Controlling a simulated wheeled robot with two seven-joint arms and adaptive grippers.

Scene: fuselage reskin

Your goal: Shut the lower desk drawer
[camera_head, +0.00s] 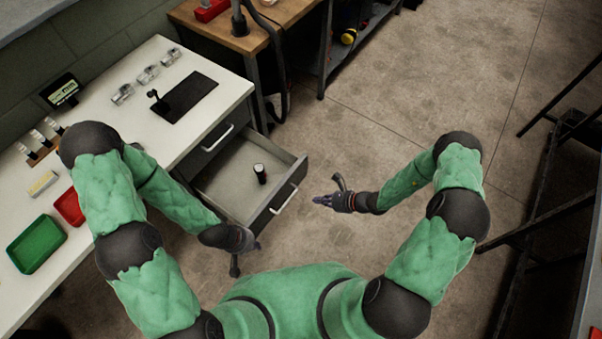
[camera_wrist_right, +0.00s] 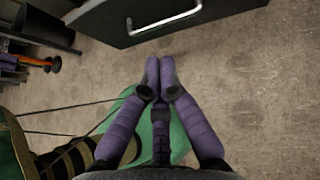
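The lower desk drawer (camera_head: 268,213) is pulled out from the white-topped desk (camera_head: 150,120). It has a grey front with a pale bar handle (camera_head: 284,198), and a small dark cylinder with a white top (camera_head: 260,173) stands inside. The drawer front (camera_wrist_right: 112,20) and handle (camera_wrist_right: 165,23) also show in the right wrist view. My right gripper (camera_head: 327,190) is open and empty, to the right of the drawer front and apart from it. In the wrist view its purple fingers (camera_wrist_right: 162,75) point at the front. My left gripper (camera_head: 247,259) is open and empty, below the drawer's near corner.
The upper drawer (camera_head: 210,148) is shut. The desk top holds a black mat (camera_head: 190,97), a green tray (camera_head: 36,244) and a red tray (camera_head: 68,206). A wooden bench (camera_head: 270,28) stands behind. Dark metal frames (camera_head: 540,200) stand at right. The floor between is clear.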

